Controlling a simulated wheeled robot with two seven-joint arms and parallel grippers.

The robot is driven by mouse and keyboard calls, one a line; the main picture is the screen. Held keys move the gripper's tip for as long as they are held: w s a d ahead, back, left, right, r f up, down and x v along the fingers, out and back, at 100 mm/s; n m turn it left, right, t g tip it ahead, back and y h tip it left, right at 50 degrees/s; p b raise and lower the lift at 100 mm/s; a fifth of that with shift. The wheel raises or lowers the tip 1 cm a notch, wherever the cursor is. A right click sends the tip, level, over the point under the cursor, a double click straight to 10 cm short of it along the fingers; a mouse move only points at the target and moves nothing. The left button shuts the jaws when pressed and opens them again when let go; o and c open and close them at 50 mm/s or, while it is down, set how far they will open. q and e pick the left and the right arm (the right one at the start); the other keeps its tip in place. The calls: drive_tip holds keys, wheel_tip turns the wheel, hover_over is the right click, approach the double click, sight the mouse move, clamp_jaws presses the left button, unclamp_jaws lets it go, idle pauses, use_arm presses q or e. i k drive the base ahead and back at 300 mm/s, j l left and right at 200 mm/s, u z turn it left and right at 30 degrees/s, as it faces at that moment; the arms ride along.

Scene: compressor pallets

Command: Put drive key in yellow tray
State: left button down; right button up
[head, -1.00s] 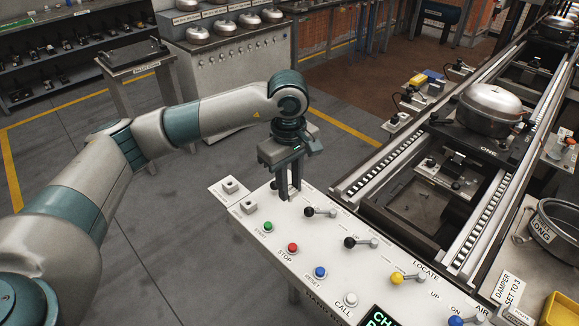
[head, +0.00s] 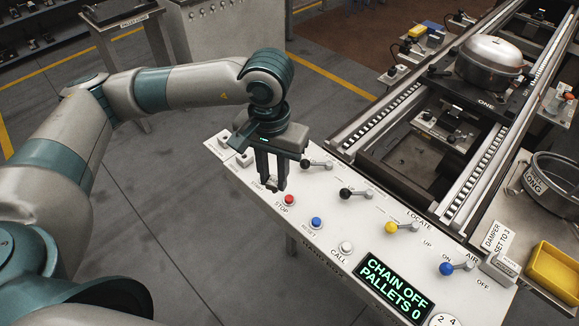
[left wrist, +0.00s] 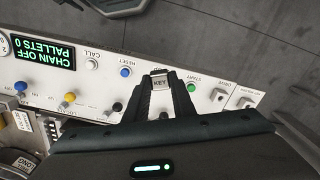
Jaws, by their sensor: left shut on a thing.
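My left gripper (head: 272,188) is shut on the drive key, above the control panel (head: 325,258) beside the red STOP button. In the left wrist view the key (left wrist: 160,79) shows as a pale block marked KEY between the two fingertips (left wrist: 159,88). In the head view the fingers mostly hide it. The yellow tray (head: 553,290) is at the right edge of the head view, beyond the panel's display end, well apart from the gripper. No contents show in its visible part. My right gripper is not in view.
The panel carries coloured buttons, several levers with ball knobs such as the blue one (head: 447,268), and a display (head: 395,285) reading CHAIN OFF, PALLETS 0. A grey block (head: 499,266) stands beside the tray. A conveyor with a compressor (head: 489,62) lies behind the panel.

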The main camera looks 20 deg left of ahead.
sight(554, 275)
drive_tip(key=z, duration=0.45)
drive_tip(key=j+z, duration=0.15)
drive_tip(key=z, duration=0.3)
drive_tip(key=i+j+z, duration=0.1)
drive_tip(key=z, duration=0.4)
drive_tip(key=j+z, duration=0.1)
drive_tip(key=z, duration=0.35)
drive_tip(key=i, duration=0.5)
